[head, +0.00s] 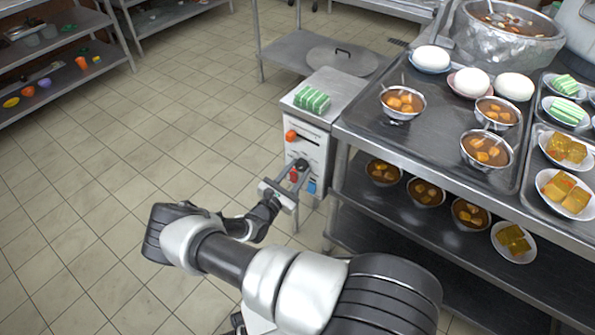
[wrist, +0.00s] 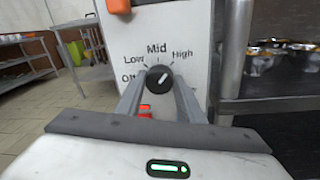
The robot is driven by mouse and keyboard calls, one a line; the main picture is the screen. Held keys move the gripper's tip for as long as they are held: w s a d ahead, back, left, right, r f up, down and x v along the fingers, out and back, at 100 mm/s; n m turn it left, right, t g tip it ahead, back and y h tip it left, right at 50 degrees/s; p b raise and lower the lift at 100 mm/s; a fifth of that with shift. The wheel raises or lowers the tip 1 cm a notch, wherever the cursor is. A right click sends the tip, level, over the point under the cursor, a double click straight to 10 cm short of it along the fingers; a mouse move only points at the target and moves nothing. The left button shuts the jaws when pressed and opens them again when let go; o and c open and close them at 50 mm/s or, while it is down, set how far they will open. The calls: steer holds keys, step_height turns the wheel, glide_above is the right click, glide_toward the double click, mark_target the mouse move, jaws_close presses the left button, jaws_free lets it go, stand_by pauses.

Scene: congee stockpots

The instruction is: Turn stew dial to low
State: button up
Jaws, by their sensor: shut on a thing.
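The stew dial (wrist: 160,79) is a round black knob on the white front panel of a control box (head: 306,148), under the printed marks Off, Low, Mid and High. Its white line slants to the upper right, between Mid and High. My gripper (wrist: 161,84) has one finger on each side of the dial and is shut on it. In the head view my gripper (head: 296,171) reaches the panel, and its fingers partly hide the dial (head: 302,163).
An orange knob (head: 291,135) sits above the dial, with red and blue parts below. Green-striped food (head: 312,99) lies on top of the box. A steel counter (head: 345,125) with bowls and plates stands to the right. Open tiled floor (head: 190,110) lies to the left.

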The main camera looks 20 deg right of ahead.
steer(key=n, duration=0.4)
steer(key=shift+n+b, duration=0.3)
steer(key=n+b, duration=0.1)
steer(key=n, duration=0.3)
steer(key=shift+w+g, duration=0.1)
steer(key=shift+g, duration=0.2)
steer(key=n+b, duration=0.1)
steer(key=n, duration=0.3)
steer(key=shift+w+a+g, duration=0.1)
steer(key=shift+a+g, duration=0.05)
steer(key=shift+g, duration=0.15)
steer(key=shift+n+b, duration=0.45)
steer(key=shift+n, duration=1.35)
steer(key=o, duration=1.1)
steer(key=shift+c, duration=0.2)
steer(key=shift+r, duration=0.1)
